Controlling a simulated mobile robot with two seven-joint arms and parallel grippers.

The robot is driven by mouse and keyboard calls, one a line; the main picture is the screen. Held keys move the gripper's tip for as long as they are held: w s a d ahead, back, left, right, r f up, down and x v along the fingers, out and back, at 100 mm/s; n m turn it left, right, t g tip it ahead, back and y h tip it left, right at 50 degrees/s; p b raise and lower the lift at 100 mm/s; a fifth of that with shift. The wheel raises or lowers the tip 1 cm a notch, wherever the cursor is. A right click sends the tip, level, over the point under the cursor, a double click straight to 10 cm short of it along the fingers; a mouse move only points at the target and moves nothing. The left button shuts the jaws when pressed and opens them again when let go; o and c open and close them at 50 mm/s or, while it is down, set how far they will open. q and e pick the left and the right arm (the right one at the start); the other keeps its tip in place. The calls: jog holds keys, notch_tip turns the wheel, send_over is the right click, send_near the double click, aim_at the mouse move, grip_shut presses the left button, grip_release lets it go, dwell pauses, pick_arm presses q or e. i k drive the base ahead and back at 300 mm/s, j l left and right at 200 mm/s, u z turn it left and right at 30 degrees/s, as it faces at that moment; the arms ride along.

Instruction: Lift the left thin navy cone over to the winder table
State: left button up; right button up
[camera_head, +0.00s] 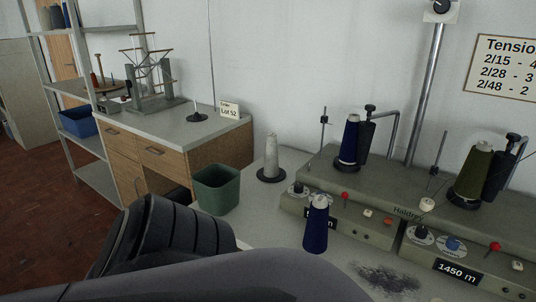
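One thin navy cone (317,225) stands upright on the pale table in front of the grey machine, beside its label plate. Another navy cone (349,141) stands upright on top of the machine, against a dark cylinder. The wooden cabinet table (190,131) at the left back has a light top carrying a winder with wooden arms (148,70) and a small round stand with a spike (197,117). Neither of my grippers is in view. My dark arm parts fill the bottom left and hide the table's front edge there.
A green bin (216,189) and a grey cone on a dark base (271,160) stand between the cabinet table and the machine (400,208). An olive cone (471,172) is at right. Dark fluff (388,280) lies on the front table. A metal shelf with a blue bin (78,121) is at left.

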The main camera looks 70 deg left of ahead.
aim_at(271, 169)
jog(key=k+j, duration=0.15)
jog(key=j, duration=0.2)
jog(key=k+j, duration=0.1)
jog(key=j, duration=0.3)
jog(key=k+j, duration=0.15)
jog(key=j, duration=0.2)
jog(key=k+j, duration=0.1)
jog(key=j, duration=0.3)
